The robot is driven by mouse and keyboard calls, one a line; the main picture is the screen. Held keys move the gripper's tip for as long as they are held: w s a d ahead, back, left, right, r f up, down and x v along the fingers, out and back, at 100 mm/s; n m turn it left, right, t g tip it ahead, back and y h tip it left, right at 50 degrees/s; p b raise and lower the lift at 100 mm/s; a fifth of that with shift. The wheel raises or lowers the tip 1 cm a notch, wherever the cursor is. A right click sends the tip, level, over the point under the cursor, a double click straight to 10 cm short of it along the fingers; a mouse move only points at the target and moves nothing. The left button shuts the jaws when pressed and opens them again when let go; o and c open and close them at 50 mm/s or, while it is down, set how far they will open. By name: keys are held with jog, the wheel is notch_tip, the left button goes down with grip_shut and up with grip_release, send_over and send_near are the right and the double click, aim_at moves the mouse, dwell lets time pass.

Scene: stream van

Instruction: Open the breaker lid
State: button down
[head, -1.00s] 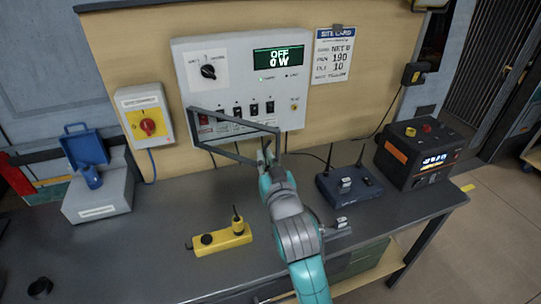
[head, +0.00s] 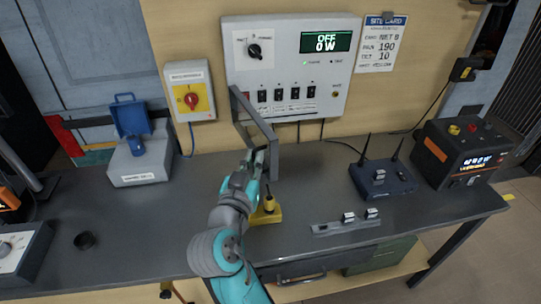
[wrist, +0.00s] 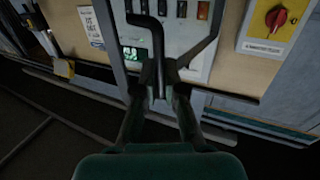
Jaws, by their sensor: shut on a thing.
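The breaker lid (head: 258,113) is a dark grey frame on the left part of the white breaker panel (head: 288,80). It stands swung out from the panel, pointing toward me, and the row of black breaker switches (head: 279,95) shows uncovered beside it. My gripper (head: 257,160) is at the lid's outer end, above the bench, shut on it. In the wrist view, the fingers (wrist: 163,75) close on a dark bar of the lid (wrist: 147,25), with the panel behind. The fingers partly hide the gripped part.
A yellow box (head: 266,216) stands on the bench beneath my gripper. A yellow isolator with a red knob (head: 190,90) is left of the panel, above a grey box with a blue lid (head: 138,165). A router (head: 380,180) stands right. The bench between is mostly clear.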

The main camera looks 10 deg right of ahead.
jog(key=a+m+g+h, duration=0.1)
jog(key=a+m+h, duration=0.1)
jog(key=a, duration=0.6)
jog(key=shift+w+a+h, duration=0.3)
jog(key=shift+w+a, duration=0.05)
jog(key=shift+f, duration=0.1)
jog(key=c, duration=1.2)
grip_release()
jog(key=shift+c, duration=0.2)
jog(key=shift+s, duration=0.1)
jog(key=v, duration=1.1)
jog(key=shift+s+a, duration=0.25)
jog(key=shift+a, duration=0.1)
